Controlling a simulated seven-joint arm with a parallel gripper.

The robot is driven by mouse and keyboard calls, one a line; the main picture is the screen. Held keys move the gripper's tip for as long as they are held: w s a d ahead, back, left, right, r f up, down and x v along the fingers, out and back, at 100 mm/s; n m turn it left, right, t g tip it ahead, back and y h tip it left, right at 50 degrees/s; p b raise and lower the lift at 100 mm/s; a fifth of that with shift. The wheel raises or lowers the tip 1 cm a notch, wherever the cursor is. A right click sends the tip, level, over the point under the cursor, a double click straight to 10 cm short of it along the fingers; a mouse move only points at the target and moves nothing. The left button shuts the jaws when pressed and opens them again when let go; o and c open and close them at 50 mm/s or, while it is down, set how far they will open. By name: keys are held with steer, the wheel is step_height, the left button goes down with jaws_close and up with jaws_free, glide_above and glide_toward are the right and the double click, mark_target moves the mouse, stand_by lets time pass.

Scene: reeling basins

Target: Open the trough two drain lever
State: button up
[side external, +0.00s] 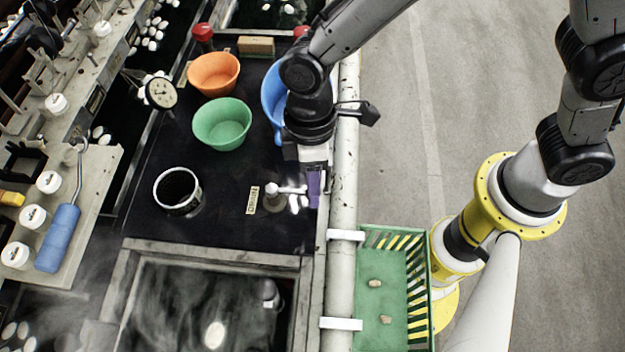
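A pale metal lever-like fitting (287,190) with a rounded knob stands on the black worktop, beside a small upright lettered tag (253,200); I take it for the drain lever. The tag's text is too small to read. My gripper (313,180) points down at the right end of this fitting, by the worktop's right edge. A purple piece (314,188) shows at its tip; I cannot tell whether it is a finger or a part of the lever. Finger spacing and contact are unclear. A trough (128,290) of dark, steaming water with a pale round thing in it lies in front.
Orange (214,73), green (222,124) and blue (271,95) bowls stand behind, the blue one partly hidden by my arm. A white-rimmed black cup (178,190) and a dial gauge (161,93) are left. A pale pipe (343,180) and green basket (381,300) border the right.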

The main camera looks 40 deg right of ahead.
jaws_close()
stand_by(0.9)
steer(key=shift+a+r, duration=0.1)
steer(key=m, duration=0.1)
steer(key=s+a+m, duration=0.1)
steer(key=m, duration=0.1)
steer(key=a+m, duration=0.1)
steer(key=shift+s+t+y, duration=0.3)
steer(key=a+m, duration=0.2)
steer(key=m, duration=0.2)
steer(key=shift+s+a+m+t, duration=0.35)
steer(key=shift+a+m+t, duration=0.05)
steer(key=a+m, duration=0.1)
steer(key=m, duration=0.1)
steer(key=a+m, duration=0.1)
steer(key=m, duration=0.1)
steer(key=shift+w+a+t+y, duration=0.2)
steer(key=shift+a+t+y, duration=0.1)
steer(key=shift+t, duration=0.1)
steer(key=shift+w+a+r+m+t, duration=0.15)
steer(key=shift+w+a+m, duration=0.3)
steer(key=shift+m, duration=0.7)
steer(key=shift+w+a+f+m+t, duration=0.1)
steer(key=shift+w+a+m+t, duration=0.15)
steer(key=shift+a+m, duration=0.65)
steer(key=shift+d+m, duration=0.25)
steer(key=shift+m, duration=0.1)
